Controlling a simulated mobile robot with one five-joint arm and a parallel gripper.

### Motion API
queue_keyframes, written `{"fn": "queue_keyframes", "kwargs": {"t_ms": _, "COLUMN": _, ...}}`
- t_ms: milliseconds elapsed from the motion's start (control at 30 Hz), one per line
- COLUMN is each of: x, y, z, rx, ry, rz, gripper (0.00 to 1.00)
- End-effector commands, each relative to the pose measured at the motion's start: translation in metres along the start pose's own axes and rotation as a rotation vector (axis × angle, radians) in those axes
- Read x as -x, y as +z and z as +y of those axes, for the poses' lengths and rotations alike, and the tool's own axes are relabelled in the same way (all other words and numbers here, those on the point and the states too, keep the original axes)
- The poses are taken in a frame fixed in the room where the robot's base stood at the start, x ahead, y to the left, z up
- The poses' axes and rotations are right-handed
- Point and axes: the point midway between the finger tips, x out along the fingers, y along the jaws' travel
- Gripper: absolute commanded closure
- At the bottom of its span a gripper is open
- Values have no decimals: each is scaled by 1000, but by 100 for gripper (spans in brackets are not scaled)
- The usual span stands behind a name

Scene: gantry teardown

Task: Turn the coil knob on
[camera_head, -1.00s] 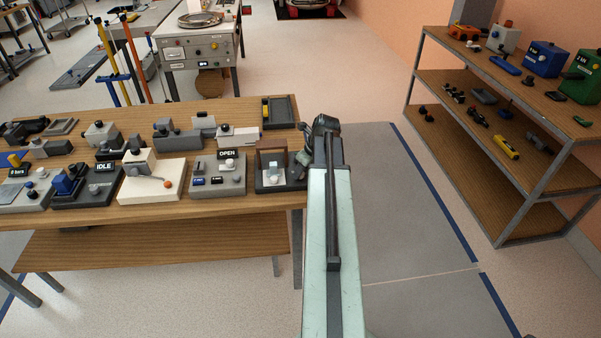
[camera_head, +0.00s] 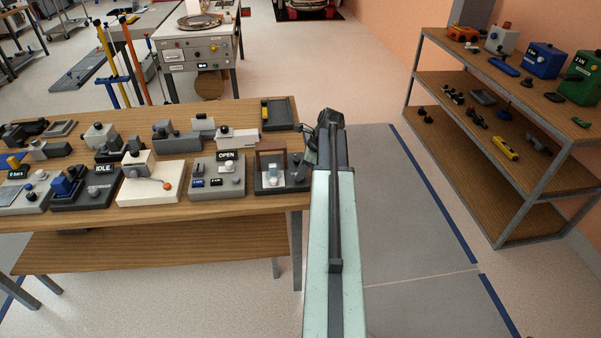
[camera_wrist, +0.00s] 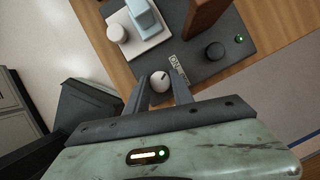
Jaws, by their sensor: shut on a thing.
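A round pale knob with a dark pointer mark, which I take for the coil knob (camera_wrist: 160,82), is on the dark device base (camera_wrist: 203,72) in the wrist view. A small label sits beside it. My gripper (camera_wrist: 160,88) is shut on this knob, one finger on each side. The same device (camera_head: 268,188) stands at the right end of the wooden bench in the head view. There my arm hides the knob and my fingertips.
On the same base are a black knob (camera_wrist: 214,51), a lit green lamp (camera_wrist: 239,39), a brown upright (camera_wrist: 205,15) and a pale blue block (camera_wrist: 144,15). Other devices crowd the bench (camera_head: 150,240) to the left. A shelf rack (camera_head: 480,150) stands at the right, with clear floor between.

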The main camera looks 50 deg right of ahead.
Motion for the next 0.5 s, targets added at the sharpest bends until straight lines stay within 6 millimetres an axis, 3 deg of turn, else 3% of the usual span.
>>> {"fn": "queue_keyframes", "kwargs": {"t_ms": 500, "x": 0, "y": 1, "z": -6, "rx": 433, "ry": 177, "rz": 1, "gripper": 100}}
